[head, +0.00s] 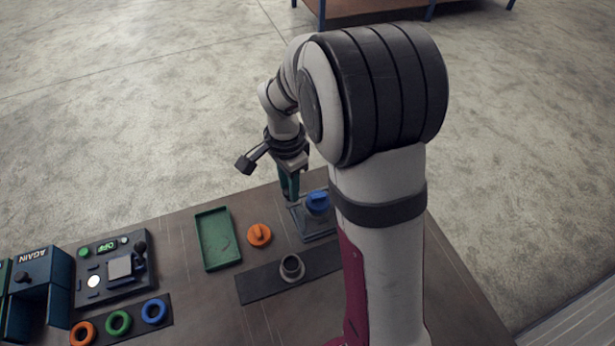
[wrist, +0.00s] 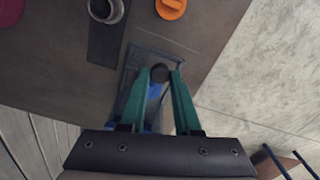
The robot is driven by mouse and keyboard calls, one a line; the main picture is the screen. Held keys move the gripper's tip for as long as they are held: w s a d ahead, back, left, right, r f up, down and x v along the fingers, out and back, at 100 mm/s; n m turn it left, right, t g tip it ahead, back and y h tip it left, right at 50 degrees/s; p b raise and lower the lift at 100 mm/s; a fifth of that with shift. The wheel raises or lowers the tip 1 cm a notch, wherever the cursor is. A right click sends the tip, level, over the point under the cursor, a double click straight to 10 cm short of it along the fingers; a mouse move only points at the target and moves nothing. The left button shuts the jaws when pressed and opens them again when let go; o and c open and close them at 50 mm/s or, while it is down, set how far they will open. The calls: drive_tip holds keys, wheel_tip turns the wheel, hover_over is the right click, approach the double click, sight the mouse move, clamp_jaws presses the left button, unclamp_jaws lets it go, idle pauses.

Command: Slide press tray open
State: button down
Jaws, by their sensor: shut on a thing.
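A dark grey-blue press tray (head: 320,236) lies at the table's far edge, partly behind my arm in the head view. A blue piece (head: 317,203) stands on it. My gripper (head: 291,197) points down at the tray's far left side, just left of the blue piece. In the wrist view my gripper (wrist: 160,76) has its green fingers closed around a dark round knob (wrist: 160,72). The tray (wrist: 134,66) shows around the fingers there, and some blue shows between them. The fingers hide part of the tray.
A dark strip (head: 258,287) with a grey flanged pipe (head: 292,268) lies nearer. An orange piece (head: 259,235) and a green tray (head: 217,240) are to the left. Further left are a control panel (head: 117,268), coloured rings (head: 118,322) and blue bins (head: 40,270).

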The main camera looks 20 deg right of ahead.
drive_tip(key=c, duration=0.6)
unclamp_jaws()
wheel_tip(320, 180, up, 16)
drive_tip(key=shift+f, duration=0.1)
drive_tip(key=s, duration=1.6)
drive_tip(key=shift+a, duration=0.35)
drive_tip(key=shift+s+f, duration=0.1)
